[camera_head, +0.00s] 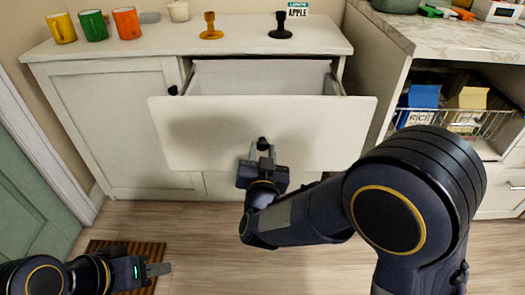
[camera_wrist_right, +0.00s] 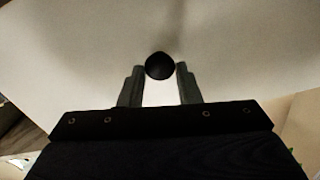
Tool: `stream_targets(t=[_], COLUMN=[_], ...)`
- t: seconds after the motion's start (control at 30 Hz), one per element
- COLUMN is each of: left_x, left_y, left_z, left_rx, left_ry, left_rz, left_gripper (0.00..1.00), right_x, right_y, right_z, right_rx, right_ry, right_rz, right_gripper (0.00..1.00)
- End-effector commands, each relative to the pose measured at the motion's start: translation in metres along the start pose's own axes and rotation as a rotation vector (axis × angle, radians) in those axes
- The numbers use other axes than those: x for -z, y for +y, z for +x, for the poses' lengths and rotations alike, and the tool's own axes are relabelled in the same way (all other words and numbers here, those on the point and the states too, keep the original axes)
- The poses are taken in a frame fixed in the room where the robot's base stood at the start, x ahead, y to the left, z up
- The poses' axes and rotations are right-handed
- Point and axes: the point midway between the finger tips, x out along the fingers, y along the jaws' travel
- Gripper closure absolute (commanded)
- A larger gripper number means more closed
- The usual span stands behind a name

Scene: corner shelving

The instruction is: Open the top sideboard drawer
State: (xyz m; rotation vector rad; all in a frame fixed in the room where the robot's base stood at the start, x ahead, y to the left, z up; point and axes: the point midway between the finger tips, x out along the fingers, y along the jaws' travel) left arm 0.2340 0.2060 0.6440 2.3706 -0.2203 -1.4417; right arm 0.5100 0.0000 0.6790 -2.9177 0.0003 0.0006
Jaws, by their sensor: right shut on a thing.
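The top sideboard drawer (camera_head: 265,125) is pulled well out of the white sideboard (camera_head: 120,120), and its empty-looking inside shows behind the white front. My right gripper (camera_head: 262,155) is in front of the drawer front, shut on its black knob (camera_head: 262,143). In the right wrist view the knob (camera_wrist_right: 159,66) sits between the two fingertips of my right gripper (camera_wrist_right: 160,72). My left gripper (camera_head: 157,269) is low at the left, above the floor and far from the drawer; its finger opening cannot be made out.
Yellow, green and orange mugs (camera_head: 126,23) stand on the sideboard top, with an amber stand (camera_head: 210,27) and a black stand (camera_head: 282,26). A marble-topped counter (camera_head: 440,35) adjoins on the right. A brown mat (camera_head: 130,252) lies on the floor. The floor before the drawer is clear.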

Motion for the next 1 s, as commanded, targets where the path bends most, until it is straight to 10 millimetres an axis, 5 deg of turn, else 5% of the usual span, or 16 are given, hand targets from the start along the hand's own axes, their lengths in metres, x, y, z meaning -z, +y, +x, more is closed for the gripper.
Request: stream_targets(t=[0.07,0.1,0.23,0.57,1.0], left_x=[0.000,0.000,0.000,0.000,0.006], left_y=[0.000,0.000,0.000,0.000,0.006], left_z=[0.000,0.000,0.000,-0.001,-0.013], left_rx=[0.000,0.000,0.000,0.000,0.000], left_ry=[0.000,0.000,0.000,0.000,0.000], left_rz=[0.000,0.000,0.000,0.000,0.000], left_gripper=[0.64,0.64,0.64,0.64,0.64], right_x=[0.000,0.000,0.000,0.000,0.001], right_y=[0.000,0.000,0.000,0.000,-0.001], right_z=[0.000,0.000,0.000,-0.003,-0.068], right_rx=[0.000,0.000,0.000,0.001,0.003], right_ry=[0.001,0.001,0.001,-0.001,-0.001], right_rz=[0.000,0.000,0.000,0.000,0.000], right_gripper=[1.00,0.66,0.49,0.48,0.48])
